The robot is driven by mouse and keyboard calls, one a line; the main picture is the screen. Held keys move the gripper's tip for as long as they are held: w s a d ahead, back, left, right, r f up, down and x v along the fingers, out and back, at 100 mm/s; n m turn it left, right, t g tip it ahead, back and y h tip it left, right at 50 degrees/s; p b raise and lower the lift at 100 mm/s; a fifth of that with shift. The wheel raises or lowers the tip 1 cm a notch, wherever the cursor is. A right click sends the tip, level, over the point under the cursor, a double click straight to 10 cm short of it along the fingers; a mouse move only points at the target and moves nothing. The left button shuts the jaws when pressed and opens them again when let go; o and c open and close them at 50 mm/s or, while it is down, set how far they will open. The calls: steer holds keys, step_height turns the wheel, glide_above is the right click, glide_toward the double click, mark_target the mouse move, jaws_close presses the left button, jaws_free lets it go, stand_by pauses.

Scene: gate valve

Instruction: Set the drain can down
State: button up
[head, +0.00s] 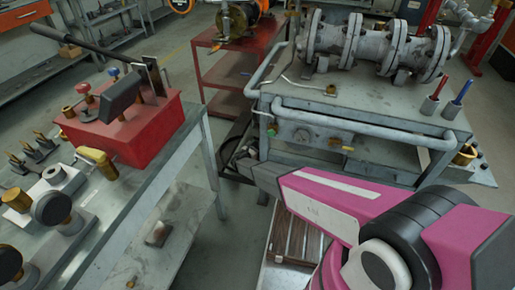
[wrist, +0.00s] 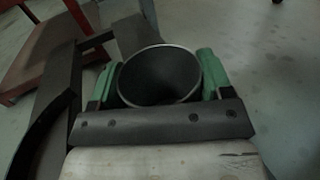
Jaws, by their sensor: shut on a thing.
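In the wrist view the drain can (wrist: 158,78) is a dark, round, open-topped vessel with a thin pale rim. I look into its dark inside. My gripper (wrist: 158,84) has green fingers on the can's left and right sides, shut on it. The can's underside is hidden, so I cannot tell whether it touches anything below. In the head view my pink arm reaches in from the lower right, toward the floor gap beside the grey cart. The gripper and can cannot be made out clearly there.
A grey cart (head: 375,165) with a flanged pipe assembly (head: 375,45) stands beyond my arm. A workbench (head: 150,185) with a red box (head: 125,125) and valve parts is at left. A red shelf cart (head: 225,70) stands behind. Bare floor (wrist: 285,100) shows right of the can.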

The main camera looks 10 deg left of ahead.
steer(key=shift+f, duration=0.4)
steer(key=o, duration=1)
steer(key=shift+r, duration=0.15)
steer(key=shift+s+a, duration=0.1)
steer(key=shift+s, duration=0.15)
steer(key=v, duration=1.1)
steer(key=shift+s, duration=0.25)
steer(key=shift+a, duration=0.15)
